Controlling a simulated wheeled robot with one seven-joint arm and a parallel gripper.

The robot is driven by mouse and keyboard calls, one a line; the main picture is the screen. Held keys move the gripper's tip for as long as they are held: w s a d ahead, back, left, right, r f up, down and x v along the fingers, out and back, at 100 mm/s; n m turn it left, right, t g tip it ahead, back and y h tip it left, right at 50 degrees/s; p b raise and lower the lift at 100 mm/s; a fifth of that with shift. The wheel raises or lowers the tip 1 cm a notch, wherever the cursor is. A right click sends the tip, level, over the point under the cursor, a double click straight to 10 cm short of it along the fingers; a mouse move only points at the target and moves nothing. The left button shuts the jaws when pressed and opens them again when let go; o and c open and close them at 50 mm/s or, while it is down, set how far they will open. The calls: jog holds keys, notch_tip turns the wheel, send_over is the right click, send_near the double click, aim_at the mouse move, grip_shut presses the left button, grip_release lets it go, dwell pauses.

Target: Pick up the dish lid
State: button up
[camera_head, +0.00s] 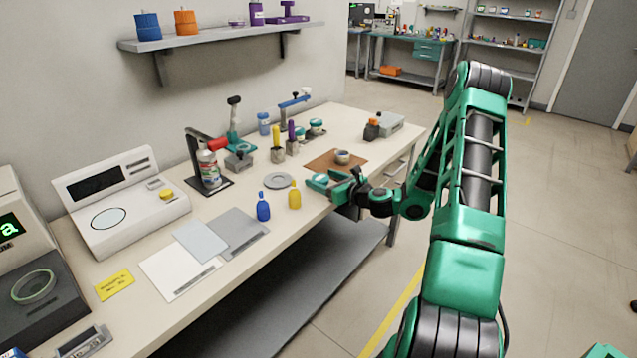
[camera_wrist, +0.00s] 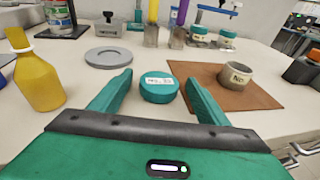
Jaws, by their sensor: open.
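The dish lid, a small round teal piece with a white label on top (camera_wrist: 160,89), sits on the bench in the wrist view. My gripper (camera_wrist: 160,92) is open, with one teal finger on either side of the lid and visible gaps between. In the head view my gripper (camera_head: 328,182) is low over the bench's front edge, beside the brown mat. An open pale dish with a dark-lettered label (camera_wrist: 237,75) stands on the brown mat (camera_wrist: 262,97), to the right of the fingers. The dish (camera_head: 343,157) also shows in the head view.
A yellow bottle (camera_head: 295,197) and blue bottle (camera_head: 263,208) stand left of my gripper. A grey disc (camera_wrist: 108,57) lies flat behind them. Holders with yellow and purple tools (camera_wrist: 152,30) and teal-lidded jars (camera_wrist: 228,40) stand farther back.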

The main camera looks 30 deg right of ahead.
jog(key=c, duration=1.1)
jog(key=shift+r, duration=0.1)
